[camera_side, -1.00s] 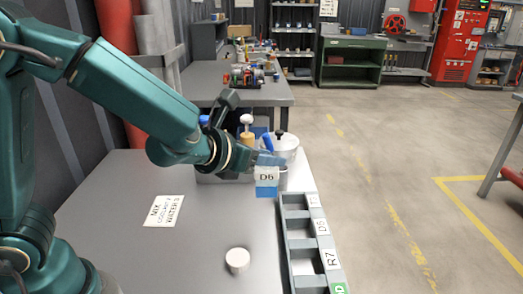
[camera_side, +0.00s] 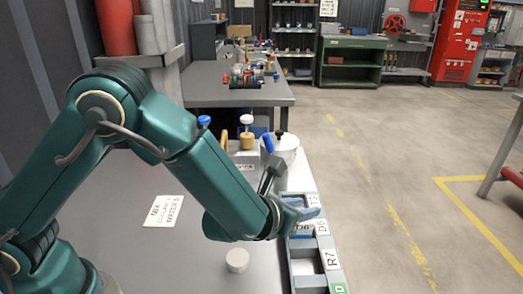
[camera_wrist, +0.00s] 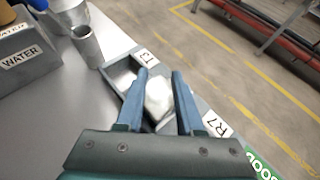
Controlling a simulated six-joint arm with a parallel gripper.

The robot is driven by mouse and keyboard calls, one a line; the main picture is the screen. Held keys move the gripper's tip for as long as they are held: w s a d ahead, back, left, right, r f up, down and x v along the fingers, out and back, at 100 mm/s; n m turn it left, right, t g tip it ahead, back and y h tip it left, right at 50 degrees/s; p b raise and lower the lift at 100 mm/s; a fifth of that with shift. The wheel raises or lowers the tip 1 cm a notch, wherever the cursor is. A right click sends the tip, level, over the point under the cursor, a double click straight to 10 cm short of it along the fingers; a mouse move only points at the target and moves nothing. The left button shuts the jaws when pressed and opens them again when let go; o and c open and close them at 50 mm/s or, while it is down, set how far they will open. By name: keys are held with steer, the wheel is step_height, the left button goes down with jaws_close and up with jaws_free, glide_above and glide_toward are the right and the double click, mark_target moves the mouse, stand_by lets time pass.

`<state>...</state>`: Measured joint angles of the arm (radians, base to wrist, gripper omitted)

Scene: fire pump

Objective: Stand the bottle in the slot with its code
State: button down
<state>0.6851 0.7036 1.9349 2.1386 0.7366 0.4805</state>
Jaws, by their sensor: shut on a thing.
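My gripper (camera_side: 306,212) is over the grey slotted rack (camera_side: 306,281) at the table's right edge, shut on the bottle. In the wrist view, the white bottle (camera_wrist: 158,96) sits between the blue fingers (camera_wrist: 160,76). In the side view, its D6 label (camera_side: 302,229) shows just below the gripper, partly covered. The rack's D6 label (camera_side: 321,228) is level with the bottle, and the R7 label (camera_side: 331,259) is nearer the camera. The bottle is at or in the slot beside the D6 label; its base is hidden, so I cannot tell if it touches the slot floor.
A white round cap (camera_side: 237,261) lies on the table left of the rack. A paper sign (camera_side: 163,210) lies further left. The slot by R7 looks empty.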

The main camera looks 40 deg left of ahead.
steer(key=c, duration=0.5)
jaws_free()
steer(key=shift+f, duration=0.1)
steer(key=shift+c, duration=0.2)
